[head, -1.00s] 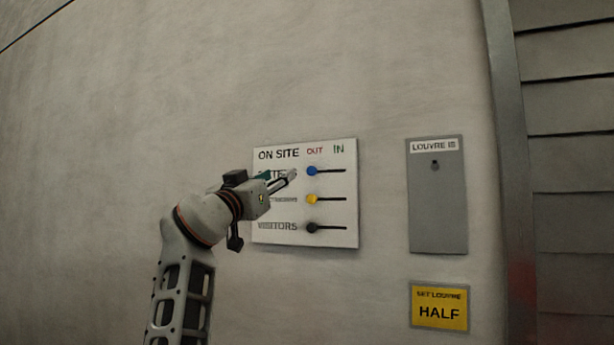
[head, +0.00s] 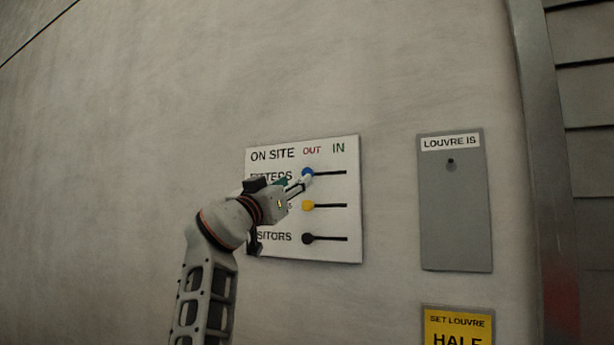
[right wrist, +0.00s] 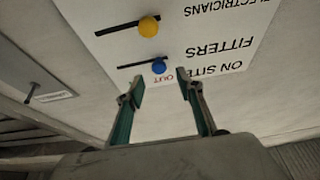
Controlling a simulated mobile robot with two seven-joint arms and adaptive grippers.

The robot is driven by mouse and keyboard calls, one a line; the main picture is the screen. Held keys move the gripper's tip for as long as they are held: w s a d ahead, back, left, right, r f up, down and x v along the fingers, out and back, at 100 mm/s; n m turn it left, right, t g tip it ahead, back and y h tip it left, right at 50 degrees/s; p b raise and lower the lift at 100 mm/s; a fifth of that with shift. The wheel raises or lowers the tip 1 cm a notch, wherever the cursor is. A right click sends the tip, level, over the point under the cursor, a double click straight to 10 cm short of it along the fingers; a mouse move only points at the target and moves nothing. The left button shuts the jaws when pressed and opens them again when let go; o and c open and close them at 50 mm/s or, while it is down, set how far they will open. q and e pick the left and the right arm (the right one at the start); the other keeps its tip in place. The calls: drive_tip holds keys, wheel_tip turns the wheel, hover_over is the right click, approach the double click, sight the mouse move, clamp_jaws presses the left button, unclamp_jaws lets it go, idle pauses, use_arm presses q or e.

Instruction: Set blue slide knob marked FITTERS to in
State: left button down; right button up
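The white ON SITE board (head: 335,250) is on the wall, with OUT and IN columns. The blue FITTERS knob (head: 308,173) is at the left end of its slot, under OUT. My right gripper (head: 303,182) is at the board, its fingertips close to the blue knob and partly overlapping it. In the right wrist view the board appears upside down, and the blue knob (right wrist: 158,66) shows just beyond the gap between the two parted fingers (right wrist: 161,82). Contact cannot be made out. My left gripper is not in view.
Below are the yellow knob (head: 308,205) and the black VISITORS knob (head: 307,238), both at the left ends of their slots. A grey LOUVRE IS panel (head: 455,215) and a yellow SET LOUVRE sign (head: 459,328) are to the right. Bare wall lies left.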

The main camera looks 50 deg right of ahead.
sight(307, 173)
drive_tip(key=x, duration=0.5)
drive_tip(key=shift+s+d+r+p, duration=0.15)
drive_tip(key=shift+r+p, duration=0.05)
drive_tip(key=shift+p, duration=0.1)
drive_tip(key=shift+w+d+r, duration=0.15)
drive_tip(key=shift+w+d, duration=0.1)
drive_tip(key=shift+d, duration=0.3)
clamp_jaws()
